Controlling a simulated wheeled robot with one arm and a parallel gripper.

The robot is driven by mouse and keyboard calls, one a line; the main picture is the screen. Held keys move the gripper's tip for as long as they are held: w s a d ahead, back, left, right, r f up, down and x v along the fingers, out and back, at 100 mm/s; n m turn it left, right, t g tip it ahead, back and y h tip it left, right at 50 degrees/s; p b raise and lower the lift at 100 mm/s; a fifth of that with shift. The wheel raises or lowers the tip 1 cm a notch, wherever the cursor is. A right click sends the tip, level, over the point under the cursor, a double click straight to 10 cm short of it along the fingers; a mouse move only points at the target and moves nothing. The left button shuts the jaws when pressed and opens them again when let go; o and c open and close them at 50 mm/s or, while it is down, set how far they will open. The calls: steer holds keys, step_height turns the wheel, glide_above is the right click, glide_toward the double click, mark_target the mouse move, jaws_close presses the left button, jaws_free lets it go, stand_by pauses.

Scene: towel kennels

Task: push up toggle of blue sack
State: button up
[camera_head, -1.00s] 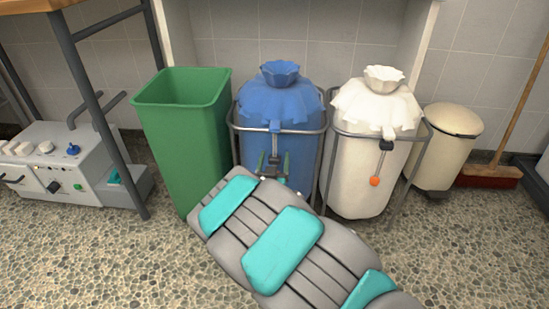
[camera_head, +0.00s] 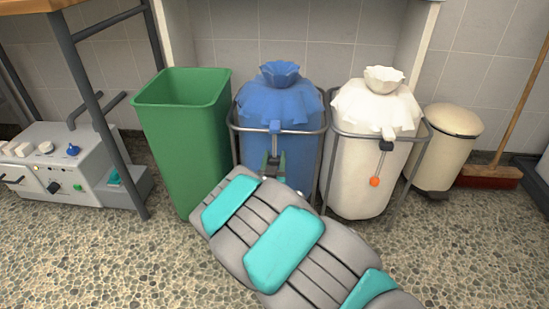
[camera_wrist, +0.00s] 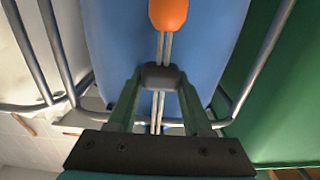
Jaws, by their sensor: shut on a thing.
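The blue sack (camera_head: 305,155) hangs upright in a grey metal frame, its neck gathered at the top. Its dark toggle (camera_wrist: 162,76) sits on two thin pale cords in the wrist view, with an orange ball (camera_wrist: 168,14) at the cord end. My gripper (camera_wrist: 160,80) is shut on the toggle, one finger on each side. In the head view my gripper (camera_head: 274,163) is at the front of the blue sack, below the frame's top rail.
A green bin (camera_head: 183,130) stands close on the left. A white sack (camera_head: 358,165) with its own dark toggle (camera_head: 386,146) and orange ball (camera_head: 375,182) stands close on the right. Beyond are a cream pedal bin (camera_head: 447,150) and a broom (camera_head: 489,175). The pebbled floor in front is clear.

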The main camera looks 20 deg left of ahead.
jaws_close()
stand_by(0.7)
